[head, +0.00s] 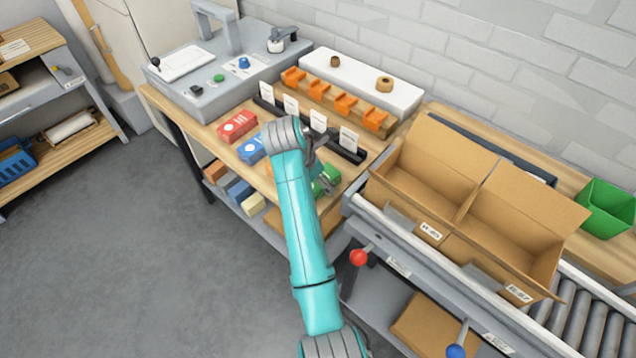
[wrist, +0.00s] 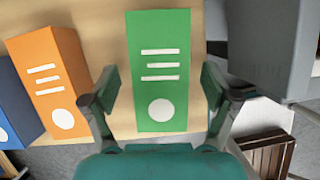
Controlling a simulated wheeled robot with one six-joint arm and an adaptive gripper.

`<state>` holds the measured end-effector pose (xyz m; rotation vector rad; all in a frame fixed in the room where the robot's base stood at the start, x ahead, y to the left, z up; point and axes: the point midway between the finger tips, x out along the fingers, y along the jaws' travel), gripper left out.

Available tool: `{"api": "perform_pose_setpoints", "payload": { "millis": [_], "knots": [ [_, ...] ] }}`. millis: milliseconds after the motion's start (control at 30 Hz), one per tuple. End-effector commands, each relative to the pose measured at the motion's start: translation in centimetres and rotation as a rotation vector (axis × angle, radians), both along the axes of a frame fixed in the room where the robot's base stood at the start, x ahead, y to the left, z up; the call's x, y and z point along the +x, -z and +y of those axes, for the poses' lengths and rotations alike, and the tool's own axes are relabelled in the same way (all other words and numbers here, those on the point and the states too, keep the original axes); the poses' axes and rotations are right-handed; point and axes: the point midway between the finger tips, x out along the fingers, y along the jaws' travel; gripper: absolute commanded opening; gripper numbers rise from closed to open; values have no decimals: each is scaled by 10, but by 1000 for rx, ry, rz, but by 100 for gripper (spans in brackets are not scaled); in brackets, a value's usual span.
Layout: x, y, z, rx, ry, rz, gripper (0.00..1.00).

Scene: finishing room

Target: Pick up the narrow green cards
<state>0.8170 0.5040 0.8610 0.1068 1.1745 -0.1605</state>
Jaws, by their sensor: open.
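The narrow green cards (wrist: 160,72) are a green box-shaped pack with white bars and a white dot, lying on the wooden bench top. In the head view the green pack (head: 327,177) is partly hidden by my arm. My gripper (wrist: 160,95) is open in the wrist view, with one finger to each side of the pack's lower half. I cannot tell whether the fingers touch it. In the head view my gripper (head: 322,178) is over the bench's right part, at the pack.
An orange pack (wrist: 52,80) and a blue pack (wrist: 18,105) lie left of the green one. Red (head: 237,126) and blue (head: 251,149) packs show in the head view. A divided cardboard box (head: 429,233) stands right on the roller conveyor (head: 590,318). A card-holder rail (head: 347,154) is behind.

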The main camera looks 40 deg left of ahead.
Motion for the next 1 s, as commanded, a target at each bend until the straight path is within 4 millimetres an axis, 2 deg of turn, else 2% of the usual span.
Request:
{"api": "perform_pose_setpoints", "payload": {
  "millis": [100,300,333,600,633,867,1000],
  "knots": [
    [2,6,-1,-1,0,1,86],
    [2,7,-1,0,0,0,86],
    [2,7,-1,0,0,0,84],
    [2,6,0,0,0,0,16],
    [2,6,0,0,0,0,14],
    [2,5,0,1,0,0,13],
    [3,-6,0,4,-1,-3,13]
  ]
}}
